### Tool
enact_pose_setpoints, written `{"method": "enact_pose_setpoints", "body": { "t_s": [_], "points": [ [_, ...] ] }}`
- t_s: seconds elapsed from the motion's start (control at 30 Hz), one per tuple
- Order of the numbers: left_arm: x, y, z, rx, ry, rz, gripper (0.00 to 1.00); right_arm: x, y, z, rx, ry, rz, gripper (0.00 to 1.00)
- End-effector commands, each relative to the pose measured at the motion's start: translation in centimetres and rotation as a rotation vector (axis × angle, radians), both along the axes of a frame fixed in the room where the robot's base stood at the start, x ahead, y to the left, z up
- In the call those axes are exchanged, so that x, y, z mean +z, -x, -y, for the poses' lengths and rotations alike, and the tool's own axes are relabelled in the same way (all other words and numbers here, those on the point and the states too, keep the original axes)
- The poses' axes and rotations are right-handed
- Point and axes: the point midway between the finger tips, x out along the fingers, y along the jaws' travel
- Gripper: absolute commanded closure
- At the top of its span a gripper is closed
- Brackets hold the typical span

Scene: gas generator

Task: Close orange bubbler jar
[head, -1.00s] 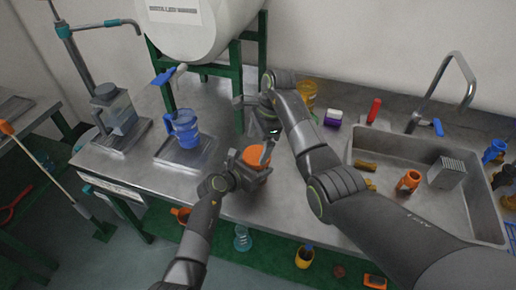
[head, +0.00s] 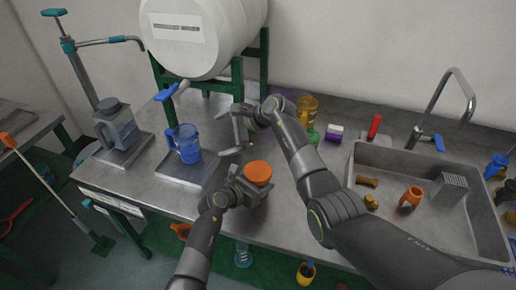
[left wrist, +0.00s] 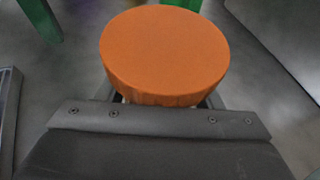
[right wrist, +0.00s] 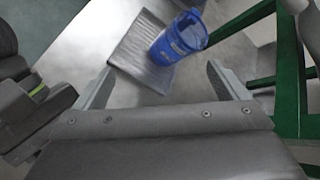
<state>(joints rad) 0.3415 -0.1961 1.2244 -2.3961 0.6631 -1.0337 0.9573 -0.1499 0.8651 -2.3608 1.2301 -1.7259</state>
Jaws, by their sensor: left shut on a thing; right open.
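The orange bubbler jar shows as a round orange lid (head: 258,173) at the front middle of the counter; the lid also fills the left wrist view (left wrist: 165,55). The lid sits on top of the jar, whose body is mostly hidden. My left gripper (head: 243,188) is shut around the jar just below the lid. My right gripper (head: 240,128) is open and empty, behind the lid and apart from it. In the right wrist view its fingers (right wrist: 163,85) are spread wide over the counter.
A blue pitcher (head: 184,143) stands on a metal tray (head: 183,172), left of the grippers. A grey-lidded container (head: 116,122) stands further left. A green stand (head: 237,75) holds a white tank behind. A yellow jar (head: 307,109) stands at the back. The sink (head: 436,230) is right.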

Motion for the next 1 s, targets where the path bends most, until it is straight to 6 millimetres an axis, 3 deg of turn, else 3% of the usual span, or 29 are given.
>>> {"method": "enact_pose_setpoints", "body": {
  "t_s": [0.1, 0.27, 0.53, 0.77, 1.0],
  "points": [
    [-0.1, 0.1, 0.0, -0.001, 0.0, -0.002, 1.0, 1.9, -1.7, -1.3, -0.061, -0.158, 0.092, 0.06],
    [-0.1, 0.1, 0.0, -0.001, 0.0, -0.002, 1.0, 4.5, -4.2, -1.5, -0.19, -0.349, 0.204, 0.06],
    [-0.1, 0.0, 0.0, -0.001, 0.0, -0.002, 1.0, 7.3, -8.5, 1.5, -0.514, -0.585, 0.326, 0.06],
    [-0.1, 0.0, 0.0, -0.001, 0.0, -0.002, 1.0, 6.5, -11.4, 6.5, -0.861, -0.672, 0.346, 0.06],
    [-0.1, 0.0, 0.0, -0.001, 0.0, -0.002, 1.0, 3.0, -12.6, 12.3, -1.245, -0.657, 0.268, 0.06]
  ]
}}
